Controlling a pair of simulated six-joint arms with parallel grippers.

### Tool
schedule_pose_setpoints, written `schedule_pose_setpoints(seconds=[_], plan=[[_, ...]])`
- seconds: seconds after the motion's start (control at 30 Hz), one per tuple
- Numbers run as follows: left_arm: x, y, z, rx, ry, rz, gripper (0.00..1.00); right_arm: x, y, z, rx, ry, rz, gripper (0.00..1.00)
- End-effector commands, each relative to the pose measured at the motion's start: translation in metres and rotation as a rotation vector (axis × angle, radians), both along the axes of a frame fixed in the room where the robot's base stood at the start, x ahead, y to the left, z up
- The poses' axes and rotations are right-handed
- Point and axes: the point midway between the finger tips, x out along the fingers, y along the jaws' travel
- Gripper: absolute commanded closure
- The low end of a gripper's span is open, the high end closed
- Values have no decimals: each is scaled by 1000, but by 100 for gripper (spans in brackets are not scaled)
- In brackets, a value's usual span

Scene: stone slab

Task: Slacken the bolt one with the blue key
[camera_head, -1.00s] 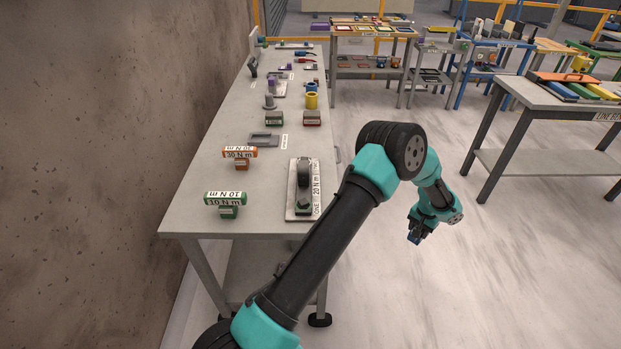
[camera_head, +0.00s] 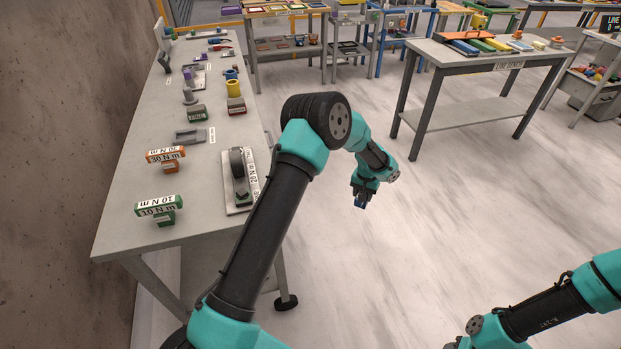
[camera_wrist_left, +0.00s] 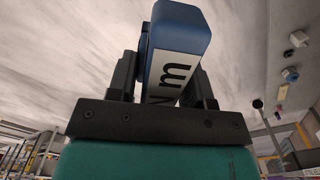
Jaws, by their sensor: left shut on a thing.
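My left gripper (camera_head: 362,193) is shut on the blue key (camera_head: 359,203) and holds it over the open floor, right of the stone-topped bench. In the left wrist view the blue key (camera_wrist_left: 182,40) shows large between the fingers, with a white label ending in "m". The pale plate of bolt one (camera_head: 234,206), with a "20 N m" label, lies at the bench's near right edge.
A green "10 N m" key (camera_head: 158,208) and an orange "30 N m" key (camera_head: 166,156) stand on the bench (camera_head: 118,228). Farther back are a grey tray (camera_head: 190,136), small blocks and a yellow cup (camera_head: 233,89). Another bench (camera_head: 450,55) stands right; floor between is clear.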

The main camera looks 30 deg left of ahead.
Motion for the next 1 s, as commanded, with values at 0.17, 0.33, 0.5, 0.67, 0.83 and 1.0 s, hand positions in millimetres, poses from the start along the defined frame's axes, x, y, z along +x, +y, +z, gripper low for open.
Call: schedule_pose_setpoints(seconds=[0.17,0.33,0.5,0.67,0.83,1.0], plan=[[0,-40,53,4,-11,74,96,0,0,0,0,0,0,57],[-11,-88,114,6,-15,175,96,0,0,0,0,0,0,57],[-32,-134,174,3,-15,278,96,0,0,0,0,0,0,57],[-56,-171,222,-1,-10,363,96,0,0,0,0,0,0,57],[-74,-192,251,-4,-4,416,96,0,0,0,0,0,0,57],[-78,-197,256,-3,0,430,96,0,0,0,0,0,0,57]])
